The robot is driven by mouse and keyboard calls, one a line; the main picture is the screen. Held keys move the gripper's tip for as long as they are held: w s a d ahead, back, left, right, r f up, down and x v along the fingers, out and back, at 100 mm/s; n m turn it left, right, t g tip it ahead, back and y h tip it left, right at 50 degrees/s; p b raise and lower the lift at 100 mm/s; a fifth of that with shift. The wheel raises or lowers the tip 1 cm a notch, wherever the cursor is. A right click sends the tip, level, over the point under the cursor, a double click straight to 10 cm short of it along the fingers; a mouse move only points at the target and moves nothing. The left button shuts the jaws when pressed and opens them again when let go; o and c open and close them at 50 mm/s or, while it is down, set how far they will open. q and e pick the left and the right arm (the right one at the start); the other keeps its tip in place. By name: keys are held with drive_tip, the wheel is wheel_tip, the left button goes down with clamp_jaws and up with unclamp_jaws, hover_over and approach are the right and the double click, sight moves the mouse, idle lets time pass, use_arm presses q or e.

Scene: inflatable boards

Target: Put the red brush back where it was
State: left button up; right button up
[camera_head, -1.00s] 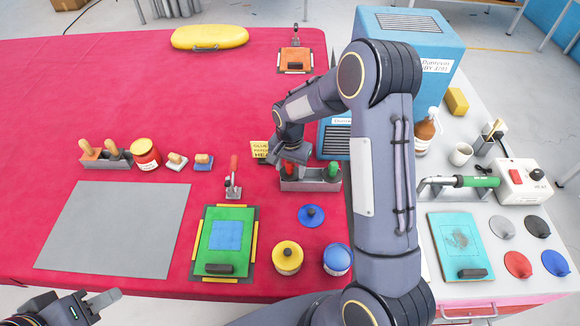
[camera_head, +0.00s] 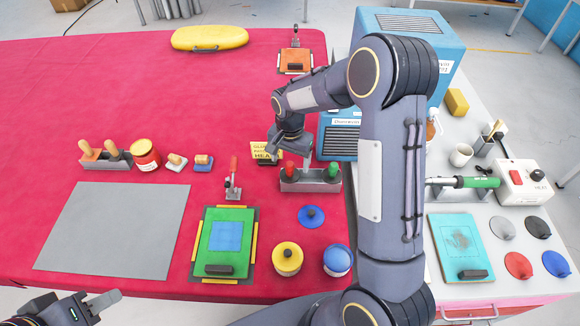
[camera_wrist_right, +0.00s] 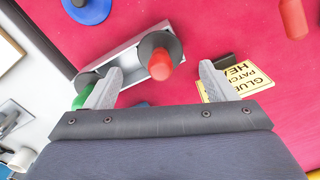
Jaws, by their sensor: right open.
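The red brush (camera_head: 290,169) stands in a grey holder (camera_head: 300,186) near the right edge of the red table, beside a green-handled brush (camera_head: 333,169). In the right wrist view the red handle (camera_wrist_right: 160,65) shows end-on in its slot, with the green handle (camera_wrist_right: 84,91) to its lower left. My right gripper (camera_head: 288,156) is open and empty above the holder. Its fingers (camera_wrist_right: 158,84) are spread to either side of the red handle and look clear of it. My left gripper (camera_head: 100,302) is at the bottom left, partly cut off, away from the brushes.
A yellow glue sign (camera_head: 262,150) stands just left of the holder. A blue heater box (camera_head: 338,142) is close behind it to the right. A red-handled tool (camera_head: 233,178) stands to the left, and a blue lid (camera_head: 311,215) lies in front.

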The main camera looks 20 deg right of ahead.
wheel_tip(320, 180, up, 8)
drive_tip(key=r, duration=0.1)
drive_tip(key=s+r+n+t+y, duration=0.1)
drive_tip(key=s+r+n, duration=0.1)
drive_tip(key=s+r, duration=0.35)
drive_tip(key=s+r+n+t+y, duration=0.2)
drive_tip(key=s, duration=0.7)
drive_tip(key=s+a+f+n+t, duration=0.1)
drive_tip(key=s+a+n+t, duration=0.1)
drive_tip(key=s, duration=1)
drive_tip(key=shift+s+a+n+t+y+b, duration=0.3)
drive_tip(key=shift+a+n+y+b, duration=0.1)
drive_tip(key=shift+a+n, duration=0.6)
drive_tip(key=shift+d+f, duration=0.1)
